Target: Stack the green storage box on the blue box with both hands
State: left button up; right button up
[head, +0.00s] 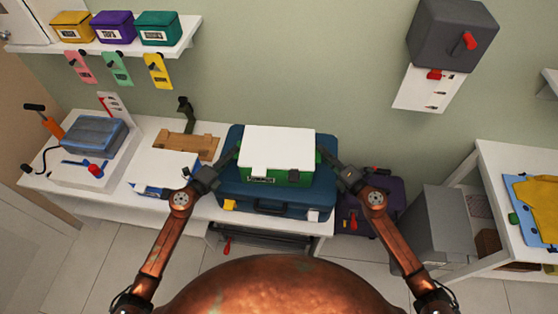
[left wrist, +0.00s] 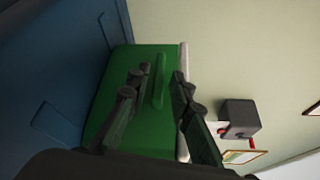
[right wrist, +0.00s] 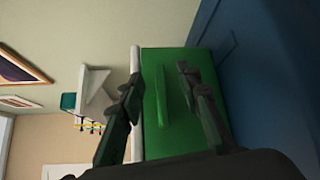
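My left gripper (head: 234,154) is at the green box's left side. In the left wrist view its fingers (left wrist: 158,76) stand apart on either side of a green side handle (left wrist: 158,92). My right gripper (head: 326,157) is at the right side. In the right wrist view its fingers (right wrist: 158,76) also straddle a handle (right wrist: 161,95), with gaps visible.
A wooden piece (head: 190,145) lies behind the blue box, and a blue-grey case (head: 94,137) is further left. A shelf (head: 130,47) with yellow, purple and green boxes hangs above. A purple suitcase (head: 385,212) stands right of the bench.

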pick_arm(q)
jog(key=shift+w+d, duration=0.1)
jog(key=shift+w, duration=0.05)
pick_arm(e)
jog(key=shift+w+a, duration=0.1)
pick_arm(q)
jog(key=c, duration=0.5)
pick_arm(e)
jog(key=c, duration=0.5)
pick_arm(q)
grip_shut()
pick_arm(e)
grip_shut()
